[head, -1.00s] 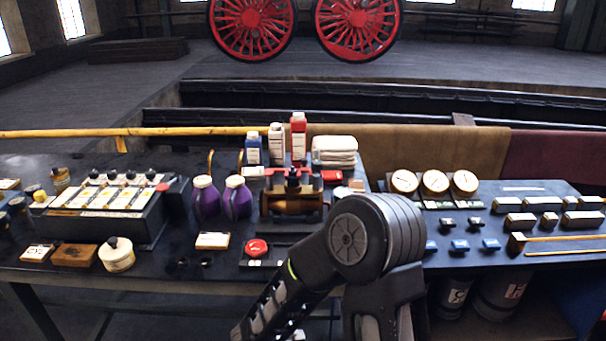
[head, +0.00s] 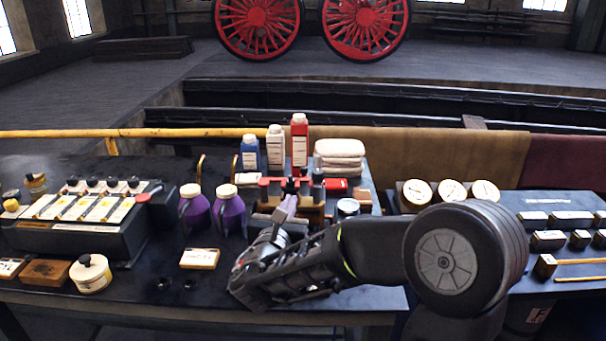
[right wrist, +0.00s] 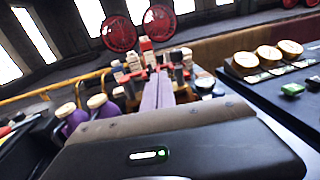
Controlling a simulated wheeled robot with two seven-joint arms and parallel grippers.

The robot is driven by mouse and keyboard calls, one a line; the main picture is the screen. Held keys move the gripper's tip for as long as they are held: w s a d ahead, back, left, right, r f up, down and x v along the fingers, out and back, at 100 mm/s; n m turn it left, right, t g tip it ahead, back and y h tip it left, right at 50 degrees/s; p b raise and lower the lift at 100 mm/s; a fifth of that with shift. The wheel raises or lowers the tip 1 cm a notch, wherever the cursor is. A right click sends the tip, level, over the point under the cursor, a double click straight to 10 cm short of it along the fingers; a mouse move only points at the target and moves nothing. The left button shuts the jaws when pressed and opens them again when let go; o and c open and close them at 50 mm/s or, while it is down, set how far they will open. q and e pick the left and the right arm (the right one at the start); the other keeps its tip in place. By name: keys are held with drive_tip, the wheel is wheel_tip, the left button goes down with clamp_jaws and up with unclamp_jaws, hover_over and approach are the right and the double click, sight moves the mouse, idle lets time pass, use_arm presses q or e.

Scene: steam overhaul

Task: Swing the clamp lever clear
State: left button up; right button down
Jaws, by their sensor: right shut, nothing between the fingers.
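The clamp fixture (head: 306,212) stands near the middle of the bench, a brown block with dark posts and red parts (head: 270,183) on top. I cannot tell which part is its lever. My right gripper (head: 289,203) reaches in from the right with its fingers pointing at the fixture's front, and it covers much of it. Its fingers are together with nothing between them; they also show in the right wrist view (right wrist: 158,90). The fixture is partly hidden behind them there. Whether the fingers touch it, I cannot tell. My left gripper is out of view.
Two purple jugs (head: 229,211) stand close left of the fixture. Blue, white and red bottles (head: 299,143) and folded white cloths (head: 340,158) stand behind it. A dark box with a red lever (head: 143,197) is at left. Round gauges (head: 451,191) stand at right.

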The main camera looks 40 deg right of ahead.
drive_tip(key=p, duration=0.4)
approach(303, 171)
drive_tip(key=x, duration=0.7)
